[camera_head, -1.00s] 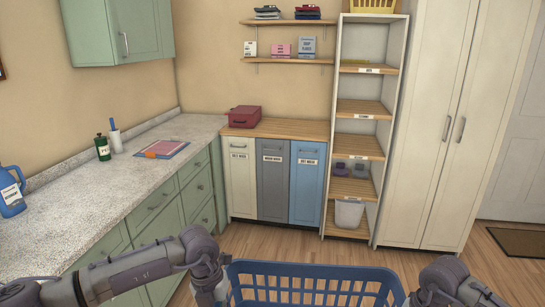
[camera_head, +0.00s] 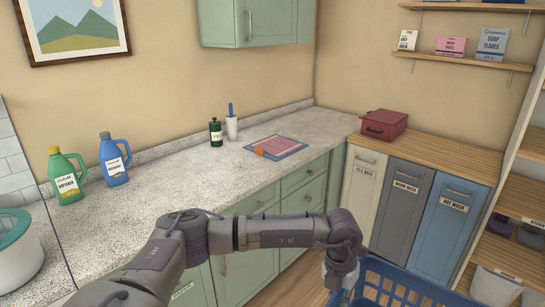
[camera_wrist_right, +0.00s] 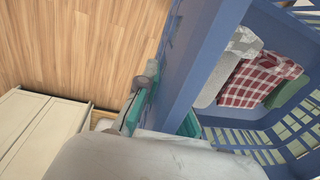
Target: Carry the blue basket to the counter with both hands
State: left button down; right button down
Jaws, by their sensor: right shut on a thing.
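The blue basket (camera_head: 395,284) is at the bottom edge of the head view, mostly cut off. The right wrist view shows its slatted inside (camera_wrist_right: 290,140) with a red-and-white checked cloth, a grey cloth and something green. My right gripper (camera_wrist_right: 160,112), with teal finger pads, is shut on the basket's wall; it is out of the head view. My left gripper (camera_head: 340,282) is at the basket's left end; its fingertips are too hidden to tell if they are closed. The counter (camera_head: 200,190) is a speckled grey top over green cabinets, left of the basket.
On the counter stand a green jug (camera_head: 66,176), a blue jug (camera_head: 114,160), a dark green bottle (camera_head: 216,131), a white brush holder (camera_head: 232,127) and a flat red-and-blue item (camera_head: 276,147). A red box (camera_head: 384,124) sits on the wooden top. The counter's middle is clear.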

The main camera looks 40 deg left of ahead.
aim_at(212, 181)
jog(key=i, duration=1.3)
jog(key=i+u, duration=0.35)
jog(key=i+l+u, duration=0.3)
jog(key=i+j+u, duration=0.1)
jog(key=u, duration=1.4)
